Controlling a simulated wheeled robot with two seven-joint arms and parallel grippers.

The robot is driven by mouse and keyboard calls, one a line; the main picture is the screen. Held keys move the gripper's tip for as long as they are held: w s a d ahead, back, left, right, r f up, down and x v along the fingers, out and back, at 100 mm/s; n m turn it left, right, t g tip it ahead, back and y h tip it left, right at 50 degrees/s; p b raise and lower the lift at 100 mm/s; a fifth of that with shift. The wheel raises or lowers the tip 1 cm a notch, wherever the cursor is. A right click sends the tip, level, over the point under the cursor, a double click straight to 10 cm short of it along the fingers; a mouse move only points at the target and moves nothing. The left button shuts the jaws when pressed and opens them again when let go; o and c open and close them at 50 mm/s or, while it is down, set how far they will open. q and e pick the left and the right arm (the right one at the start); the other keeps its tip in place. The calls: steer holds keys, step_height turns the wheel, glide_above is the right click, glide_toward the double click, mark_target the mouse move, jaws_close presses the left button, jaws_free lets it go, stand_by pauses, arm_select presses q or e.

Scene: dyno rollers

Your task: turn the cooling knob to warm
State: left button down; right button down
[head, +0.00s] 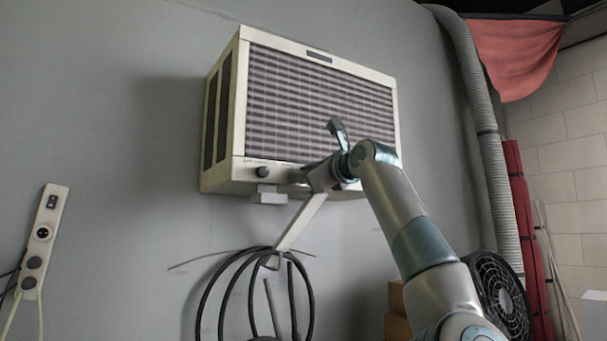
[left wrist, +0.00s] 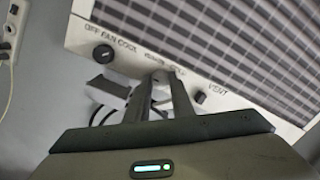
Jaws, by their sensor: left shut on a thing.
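A cream wall air conditioner (head: 222,172) with a slatted grille has a control strip along its lower edge. My left gripper (head: 300,176) is at that strip, right of a dark knob (head: 263,172). In the left wrist view, that dark knob (left wrist: 103,53) sits beneath lettering like "OFF FAN COOL", left of my fingers and apart from them. The gripper fingers (left wrist: 162,80) are shut on a knob below small blurred lettering, taken to be the cooling knob. The fingers hide it, so its pointer setting cannot be read. My right gripper is not in view.
A small dark vent control (left wrist: 200,97) is close right of the fingers. A pale block (head: 269,195) is under the unit's left part. Coiled black cable (head: 203,310) hangs below. A power strip (head: 43,240) is on the left wall, and a ribbed duct (head: 490,150) runs down at right.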

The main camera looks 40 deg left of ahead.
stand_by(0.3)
arm_select(q)
steer(key=c, duration=1.5)
jaws_free()
steer(key=shift+c, duration=0.2)
steer(key=shift+d, duration=0.1)
steer(key=b+v, duration=0.7)
steer(key=v, duration=1)
steer(key=shift+f+b, duration=0.2)
steer(key=shift+b, duration=0.15)
steer(key=shift+d, duration=0.1)
